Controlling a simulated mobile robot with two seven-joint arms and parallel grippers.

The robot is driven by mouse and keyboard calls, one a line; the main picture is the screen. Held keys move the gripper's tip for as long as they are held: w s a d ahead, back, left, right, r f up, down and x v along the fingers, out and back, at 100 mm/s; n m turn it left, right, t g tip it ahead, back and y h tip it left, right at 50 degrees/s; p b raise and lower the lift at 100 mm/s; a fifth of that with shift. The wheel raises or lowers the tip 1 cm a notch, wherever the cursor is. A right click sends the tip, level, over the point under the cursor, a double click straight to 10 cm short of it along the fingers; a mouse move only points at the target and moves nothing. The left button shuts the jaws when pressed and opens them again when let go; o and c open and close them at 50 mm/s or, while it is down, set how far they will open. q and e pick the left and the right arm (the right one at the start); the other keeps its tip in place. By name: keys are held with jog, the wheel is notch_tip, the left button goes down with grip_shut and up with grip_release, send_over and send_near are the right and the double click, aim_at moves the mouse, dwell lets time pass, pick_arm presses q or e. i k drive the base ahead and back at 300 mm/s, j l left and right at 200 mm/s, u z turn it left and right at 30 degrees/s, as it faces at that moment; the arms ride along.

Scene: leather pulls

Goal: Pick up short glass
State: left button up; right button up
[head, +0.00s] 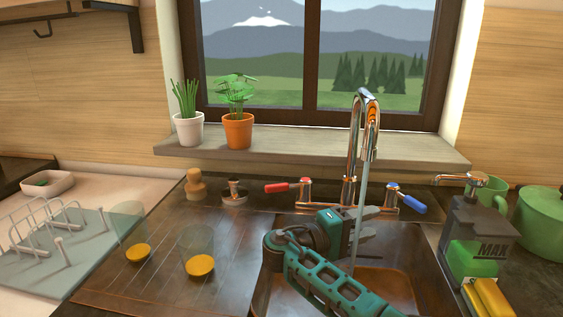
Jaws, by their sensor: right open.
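Two clear glasses with orange-yellow at the bottom stand on the dark drainboard left of the sink. One glass (128,224) is at the left, and the other glass (196,246) is nearer and to its right. They look similar in height, so I cannot tell surely which is the short one. My right gripper (376,212) is open over the sink, by the running water, with its fingers pointing right. No glass is between its fingers, and it is well to the right of both glasses. My left gripper is out of view.
The faucet (353,150) rises behind my right gripper, with a red handle (284,187) and a blue handle (410,203). A dish rack (45,240) stands at far left. A soap dispenser (468,238), yellow sponge (489,297) and green pot (541,217) crowd the right.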

aim_at(195, 244)
jog(key=k, duration=1.5)
